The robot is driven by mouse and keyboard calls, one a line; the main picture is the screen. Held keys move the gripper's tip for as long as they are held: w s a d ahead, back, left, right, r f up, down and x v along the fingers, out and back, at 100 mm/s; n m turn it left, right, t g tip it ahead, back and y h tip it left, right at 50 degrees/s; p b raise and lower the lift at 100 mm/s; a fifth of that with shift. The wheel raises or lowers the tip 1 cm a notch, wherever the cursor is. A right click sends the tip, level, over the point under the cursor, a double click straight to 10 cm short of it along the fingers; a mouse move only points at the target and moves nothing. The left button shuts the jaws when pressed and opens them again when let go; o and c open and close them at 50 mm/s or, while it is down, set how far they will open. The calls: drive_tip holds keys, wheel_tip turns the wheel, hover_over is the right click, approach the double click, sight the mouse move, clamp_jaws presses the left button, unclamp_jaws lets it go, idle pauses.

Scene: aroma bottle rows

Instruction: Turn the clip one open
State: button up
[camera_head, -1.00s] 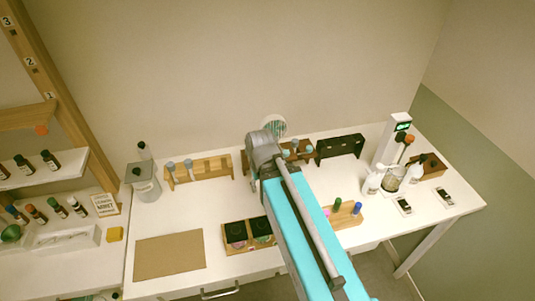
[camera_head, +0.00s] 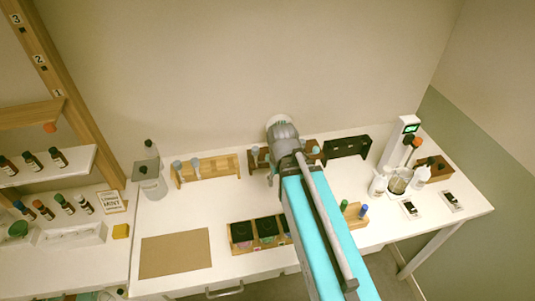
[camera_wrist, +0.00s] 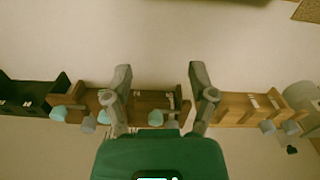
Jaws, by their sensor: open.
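My gripper (camera_wrist: 159,72) is open, its two grey fingers spread above the dark brown rack (camera_wrist: 145,105) in the wrist view. Nothing shows held between the fingertips. A teal rounded head (camera_wrist: 155,118) stands out from the rack's front between the fingers. More teal and grey heads (camera_wrist: 88,125) show at the rack's left end, and a grey one (camera_wrist: 183,115) is near the right finger. I cannot tell which of these is clip one, or how it is turned. In the head view my arm hides the middle of the dark rack (camera_head: 312,150).
A light wood rack (camera_head: 210,168) stands left of the dark one, and a black rack (camera_head: 347,147) right of it. A box with dark compartments (camera_head: 242,232) and a small tube block (camera_head: 354,215) lie in front. A brown mat (camera_head: 175,254) is at left.

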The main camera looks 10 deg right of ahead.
drive_tip(key=w+r+n+p, duration=0.55)
drive_tip(key=w+n, duration=0.25)
drive_tip(key=n, duration=0.2)
wheel_tip(320, 180, up, 5)
drive_tip(key=n+p, duration=0.5)
drive_tip(key=n, duration=0.5)
hover_over(269, 156)
drive_tip(key=shift+w+d, duration=0.1)
drive_tip(key=shift+w, duration=0.05)
drive_tip(key=shift+f+b, duration=0.2)
drive_tip(key=shift+b, duration=0.2)
wheel_tip(269, 156, down, 14)
drive_tip(key=b, duration=1.3)
drive_tip(key=shift+r, duration=0.25)
